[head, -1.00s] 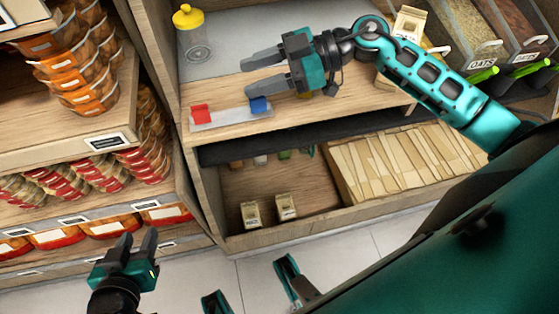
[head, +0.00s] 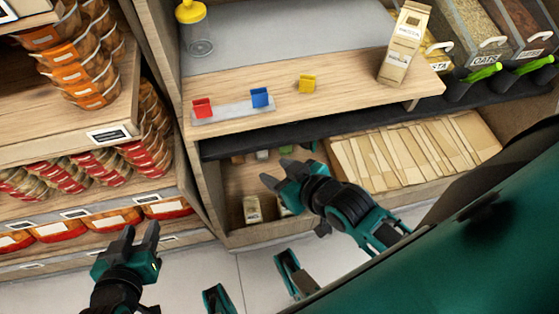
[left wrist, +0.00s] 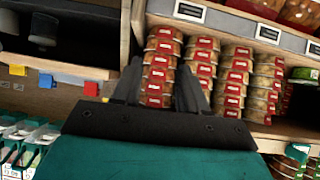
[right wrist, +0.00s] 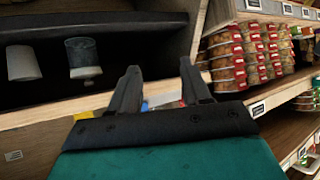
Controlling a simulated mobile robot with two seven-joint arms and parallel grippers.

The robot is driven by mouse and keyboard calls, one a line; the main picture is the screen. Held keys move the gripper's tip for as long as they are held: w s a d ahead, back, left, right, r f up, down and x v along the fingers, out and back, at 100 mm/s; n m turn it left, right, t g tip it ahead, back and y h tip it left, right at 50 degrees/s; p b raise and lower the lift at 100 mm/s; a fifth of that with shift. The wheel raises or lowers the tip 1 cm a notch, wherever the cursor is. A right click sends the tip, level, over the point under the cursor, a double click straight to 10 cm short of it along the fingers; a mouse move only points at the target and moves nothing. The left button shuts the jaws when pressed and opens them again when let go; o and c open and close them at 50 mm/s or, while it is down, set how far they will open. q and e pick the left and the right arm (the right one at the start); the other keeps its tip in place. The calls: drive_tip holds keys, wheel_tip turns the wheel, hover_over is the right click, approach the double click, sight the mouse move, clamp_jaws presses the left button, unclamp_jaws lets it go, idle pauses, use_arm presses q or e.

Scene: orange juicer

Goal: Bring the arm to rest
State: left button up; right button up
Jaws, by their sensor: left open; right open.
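My right gripper (head: 278,172) is open and empty. It hangs low in front of the shelf unit, below the counter's front edge, pointing up and left in the head view. My left gripper (head: 140,233) is open and empty at the lower left, in front of the can shelves. In the left wrist view its two fingers (left wrist: 160,70) stand apart with stacked cans behind. In the right wrist view the fingers (right wrist: 158,68) are apart with nothing held between them.
Below is a compartment of flat packets (head: 415,150).

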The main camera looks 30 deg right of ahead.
use_arm(q)
drive_tip(key=shift+r, duration=0.1)
use_arm(e)
drive_tip(key=shift+r, duration=0.1)
use_arm(q)
drive_tip(key=shift+y, duration=0.5)
drive_tip(key=a+r+p, duration=0.1)
drive_tip(key=p, duration=0.2)
drive_tip(key=s+a+r+p, duration=0.1)
drive_tip(key=r+p, duration=0.1)
drive_tip(key=p, duration=0.1)
drive_tip(key=a+r+p, duration=0.1)
drive_tip(key=p, duration=0.2)
drive_tip(key=shift+s+r, duration=0.25)
drive_tip(key=shift+s, duration=0.1)
use_arm(e)
drive_tip(key=shift+h, duration=0.5)
drive_tip(key=d+r, duration=0.1)
drive_tip(key=s+d+r, duration=0.1)
drive_tip(key=r, duration=0.1)
drive_tip(key=d+r, duration=0.1)
drive_tip(key=shift+s+r, duration=0.2)
drive_tip(key=shift+r, duration=0.1)
drive_tip(key=shift+c, duration=0.5)
use_arm(q)
drive_tip(key=shift+w+d, duration=0.1)
use_arm(e)
drive_tip(key=shift+d, duration=0.1)
